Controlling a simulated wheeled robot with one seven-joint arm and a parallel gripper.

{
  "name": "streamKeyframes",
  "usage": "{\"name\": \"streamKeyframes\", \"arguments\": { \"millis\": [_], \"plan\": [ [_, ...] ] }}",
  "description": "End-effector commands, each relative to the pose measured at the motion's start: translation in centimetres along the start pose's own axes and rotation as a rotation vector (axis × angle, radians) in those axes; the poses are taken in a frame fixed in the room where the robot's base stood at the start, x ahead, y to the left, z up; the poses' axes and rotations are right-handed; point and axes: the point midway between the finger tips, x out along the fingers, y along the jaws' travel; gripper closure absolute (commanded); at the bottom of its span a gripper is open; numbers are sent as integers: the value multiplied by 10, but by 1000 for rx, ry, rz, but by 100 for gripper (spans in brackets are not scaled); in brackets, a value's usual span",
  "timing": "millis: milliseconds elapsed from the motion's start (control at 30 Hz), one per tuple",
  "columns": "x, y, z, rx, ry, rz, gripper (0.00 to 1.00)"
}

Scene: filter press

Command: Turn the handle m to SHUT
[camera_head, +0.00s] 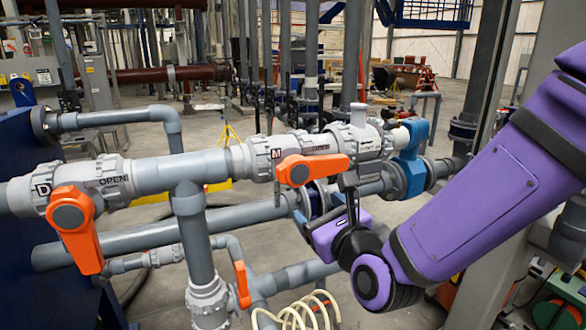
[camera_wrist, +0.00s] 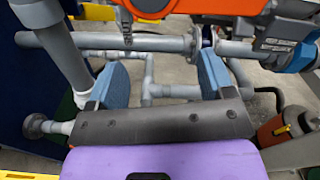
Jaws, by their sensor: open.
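Handle m is the orange lever (camera_head: 312,168) on the grey valve marked M (camera_head: 262,158), in the middle of the head view. It lies nearly along the pipe, its free end to the right. In the wrist view its orange part (camera_wrist: 215,6) shows at the top edge, partly cut off. My gripper (camera_head: 348,182) is just below and right of the lever's free end in the head view, partly hidden by its own body. In the wrist view my gripper (camera_wrist: 162,72) has its blue-padded fingers wide apart, with nothing held between them.
Another orange handle (camera_head: 75,228) hangs down from the valve marked D at left. A blue fitting (camera_head: 411,140) stands right of valve M. Grey pipes (camera_head: 130,250) run below and behind.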

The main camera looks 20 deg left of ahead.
Motion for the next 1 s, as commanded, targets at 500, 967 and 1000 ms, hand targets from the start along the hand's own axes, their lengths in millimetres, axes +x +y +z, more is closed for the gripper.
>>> {"name": "streamKeyframes", "arguments": {
  "millis": [500,967,1000],
  "plan": [
    [0,-37,16,-764,-3,0,25],
    [10,-58,40,-1326,1,0,25],
    [19,-58,39,-1322,2,1,25]
  ]
}}
